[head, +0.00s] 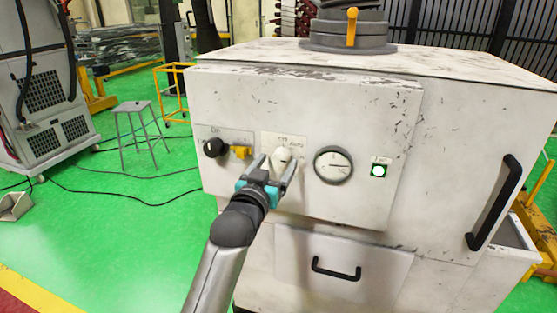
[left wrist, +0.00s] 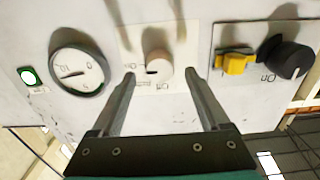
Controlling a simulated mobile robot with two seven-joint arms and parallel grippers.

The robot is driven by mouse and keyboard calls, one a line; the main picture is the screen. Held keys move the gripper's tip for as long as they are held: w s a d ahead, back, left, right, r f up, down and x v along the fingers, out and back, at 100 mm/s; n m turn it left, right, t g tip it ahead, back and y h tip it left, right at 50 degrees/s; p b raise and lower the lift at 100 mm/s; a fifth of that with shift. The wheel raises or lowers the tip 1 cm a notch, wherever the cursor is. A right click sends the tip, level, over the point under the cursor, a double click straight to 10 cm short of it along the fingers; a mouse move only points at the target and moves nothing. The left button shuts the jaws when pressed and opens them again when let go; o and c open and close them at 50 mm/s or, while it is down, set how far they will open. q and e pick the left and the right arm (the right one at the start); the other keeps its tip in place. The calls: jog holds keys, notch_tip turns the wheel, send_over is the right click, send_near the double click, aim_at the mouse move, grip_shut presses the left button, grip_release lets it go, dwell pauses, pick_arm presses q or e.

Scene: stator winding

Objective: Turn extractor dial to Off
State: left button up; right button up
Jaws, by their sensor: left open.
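A short dark mark shows on the knob's left side in the wrist view. My left gripper (head: 277,162) is open, its two fingers on either side of the knob; it shows in the wrist view too (left wrist: 160,75). Whether the fingers touch the knob cannot be told. My right gripper is not in view.
A black knob (head: 214,147) and a yellow switch (head: 240,152) sit left of the dial. A round gauge (head: 333,165) and a lit green-framed indicator (head: 379,170) sit right. Below is a drawer with a black handle (head: 336,269). A stool (head: 136,125) stands on the floor at left.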

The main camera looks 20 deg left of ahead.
pick_arm(q)
jog(key=shift+w, duration=1.1)
grip_shut()
